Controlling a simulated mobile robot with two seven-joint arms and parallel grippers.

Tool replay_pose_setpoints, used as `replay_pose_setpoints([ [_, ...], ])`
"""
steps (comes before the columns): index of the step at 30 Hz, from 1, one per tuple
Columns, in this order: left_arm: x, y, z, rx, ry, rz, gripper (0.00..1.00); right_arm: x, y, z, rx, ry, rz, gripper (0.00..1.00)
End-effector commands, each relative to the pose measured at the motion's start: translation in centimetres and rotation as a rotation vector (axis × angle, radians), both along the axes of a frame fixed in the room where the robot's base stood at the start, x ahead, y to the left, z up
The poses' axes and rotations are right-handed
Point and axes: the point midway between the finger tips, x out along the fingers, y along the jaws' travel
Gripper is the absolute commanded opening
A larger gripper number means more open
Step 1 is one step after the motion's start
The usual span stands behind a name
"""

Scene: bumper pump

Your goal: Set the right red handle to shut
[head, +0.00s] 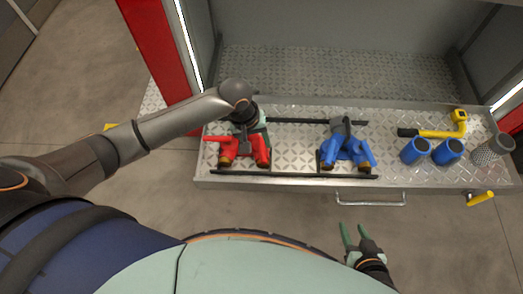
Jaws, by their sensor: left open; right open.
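A red two-outlet fitting (230,155) sits at the left end of the metal tray, with two brass-coloured mouths facing the front. One red handle (213,138) sticks out to the left from its left outlet. My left gripper (256,128) is right above and behind the right outlet (261,152), pointing down, open. Its wrist and fingers cover the top of the fitting, so I cannot tell how the right red handle stands or whether the fingers touch it. My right gripper (356,236) is open and empty, low in front of the tray, far from the red fitting.
A blue two-outlet fitting (345,150) stands to the right on the tray (296,134). Further right are blue cylinders (416,150), a yellow-and-black tool (437,133) and a grey mesh cylinder (490,150). A red post (166,60) rises at the left. A bar handle (371,201) juts from the tray front.

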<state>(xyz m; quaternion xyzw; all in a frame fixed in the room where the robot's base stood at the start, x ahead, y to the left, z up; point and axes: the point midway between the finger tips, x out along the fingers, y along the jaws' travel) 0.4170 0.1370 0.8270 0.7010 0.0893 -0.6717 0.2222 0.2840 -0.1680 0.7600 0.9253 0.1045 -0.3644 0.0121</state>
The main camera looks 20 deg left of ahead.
Motion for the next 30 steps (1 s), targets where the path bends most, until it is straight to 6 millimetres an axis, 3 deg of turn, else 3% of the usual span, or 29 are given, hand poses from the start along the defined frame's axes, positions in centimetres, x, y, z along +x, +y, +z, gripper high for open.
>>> replay_pose_setpoints([
  [3,0.1,-0.4,-2.5,0.001,0.002,0.000,0.53,0.0,0.0,-0.4,0.000,0.000,0.000,0.49],
  [9,0.4,-0.9,-4.9,0.000,0.000,-0.001,0.53,0.0,0.0,-0.7,0.000,0.000,0.000,0.49],
  [21,0.5,-1.0,-5.6,-0.001,-0.002,-0.002,0.53,0.2,0.0,-0.7,0.000,-0.003,0.001,0.49],
  [30,0.5,-1.0,-5.6,-0.001,-0.003,-0.002,0.21,0.2,0.0,-0.7,0.000,-0.003,0.001,0.49],
])
